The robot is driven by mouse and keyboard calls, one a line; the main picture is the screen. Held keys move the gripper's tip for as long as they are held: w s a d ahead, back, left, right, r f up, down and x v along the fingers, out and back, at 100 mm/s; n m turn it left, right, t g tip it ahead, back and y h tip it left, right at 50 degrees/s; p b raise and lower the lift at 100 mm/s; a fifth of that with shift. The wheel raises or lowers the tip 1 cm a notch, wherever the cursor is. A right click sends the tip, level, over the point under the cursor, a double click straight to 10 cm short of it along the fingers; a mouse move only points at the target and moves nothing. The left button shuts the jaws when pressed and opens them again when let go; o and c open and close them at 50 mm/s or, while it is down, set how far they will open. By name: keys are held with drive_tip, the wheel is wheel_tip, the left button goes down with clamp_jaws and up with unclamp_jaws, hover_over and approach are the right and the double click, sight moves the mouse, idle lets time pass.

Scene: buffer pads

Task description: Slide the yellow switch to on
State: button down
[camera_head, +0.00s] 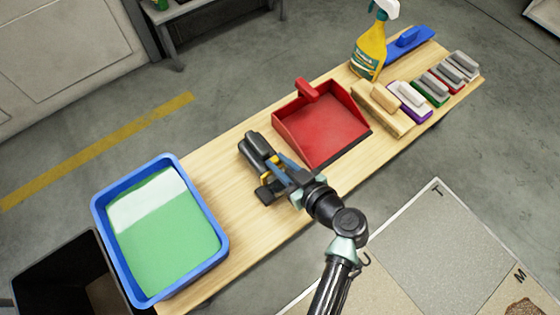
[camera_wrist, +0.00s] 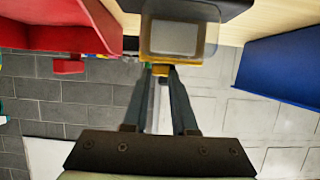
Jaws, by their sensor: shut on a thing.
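A dark handheld device (camera_head: 256,146) lies on the wooden table between the blue tub and the red dustpan. In the wrist view its grey, boxy end (camera_wrist: 178,37) with a yellow edge is straight ahead. The yellow switch (camera_wrist: 161,69) shows as a small yellow piece at that end, between my fingertips. My gripper (camera_head: 281,163) reaches the device from the lower right. In the wrist view its two fingers converge and my gripper (camera_wrist: 160,75) is shut on the yellow switch. The fingers hide part of the switch, and I cannot tell its on or off setting.
The blue tub (camera_head: 219,235) with green and white contents stands at the left end of the table. The red dustpan (camera_head: 322,125) is close on the right. A yellow spray bottle (camera_head: 368,52) and several brushes (camera_head: 410,98) stand further right. Bare wood (camera_head: 225,165) surrounds the device.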

idle(0.3)
drive_tip(key=shift+s+a, duration=0.8)
drive_tip(key=shift+a, duration=0.25)
drive_tip(key=c, duration=0.7)
unclamp_jaws()
drive_tip(key=p+v, duration=0.5)
drive_tip(key=v, duration=0.7)
drive_tip(key=shift+s+d, duration=0.3)
drive_tip(key=shift+s, duration=0.05)
drive_tip(key=shift+r, duration=0.1)
